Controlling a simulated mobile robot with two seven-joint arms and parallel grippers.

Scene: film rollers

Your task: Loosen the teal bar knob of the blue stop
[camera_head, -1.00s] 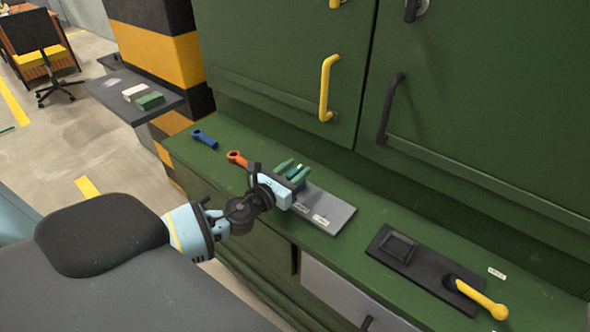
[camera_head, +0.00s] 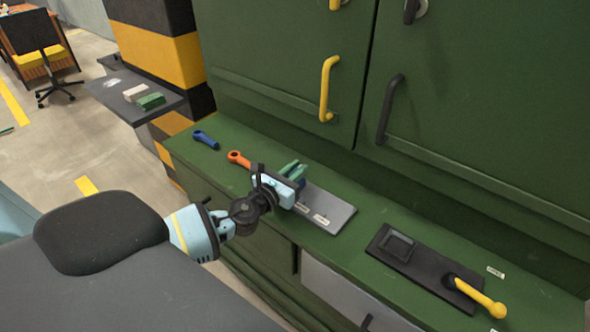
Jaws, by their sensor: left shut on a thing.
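My left gripper (camera_head: 294,171) is over the grey plate (camera_head: 335,216) on the green bench, its green fingers close together at the plate's far left end. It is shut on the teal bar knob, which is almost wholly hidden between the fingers. A small part of the blue stop (camera_head: 302,183) shows just beneath the fingers; the rest is hidden by the gripper. I cannot tell how far the knob is turned. My right gripper is not in view.
An orange wrench (camera_head: 238,158) and a blue wrench (camera_head: 205,139) lie on the bench to the left. A dark plate (camera_head: 420,262) with a yellow-handled lever (camera_head: 483,299) lies to the right. Green cabinet doors with a yellow handle (camera_head: 326,88) and a dark handle (camera_head: 389,108) rise behind.

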